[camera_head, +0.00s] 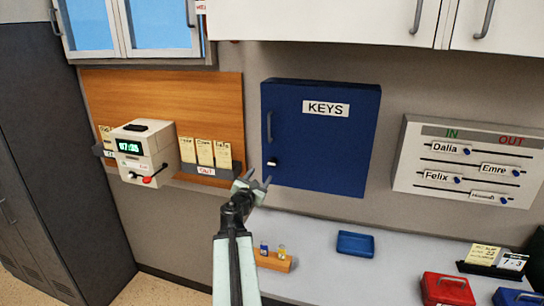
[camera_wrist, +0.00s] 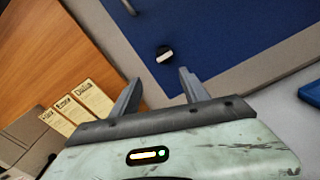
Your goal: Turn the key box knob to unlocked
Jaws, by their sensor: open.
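The blue key box (camera_head: 320,150) hangs on the wall, its door shut and labelled KEYS. Its small knob (camera_head: 271,163), dark with a white bar, sits at the lower left of the door, below a vertical handle (camera_head: 269,127). In the wrist view the knob (camera_wrist: 164,54) lies ahead of my fingers, a little above the gap between them. My gripper (camera_head: 256,181) is open and empty, just below and left of the knob, apart from it. The wrist view shows the two fingers (camera_wrist: 160,88) spread. I see no lock-state marking that I can read.
A time clock (camera_head: 146,153) and card rack (camera_head: 207,155) are on the wooden board at left. An IN/OUT board (camera_head: 467,162) hangs at right.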

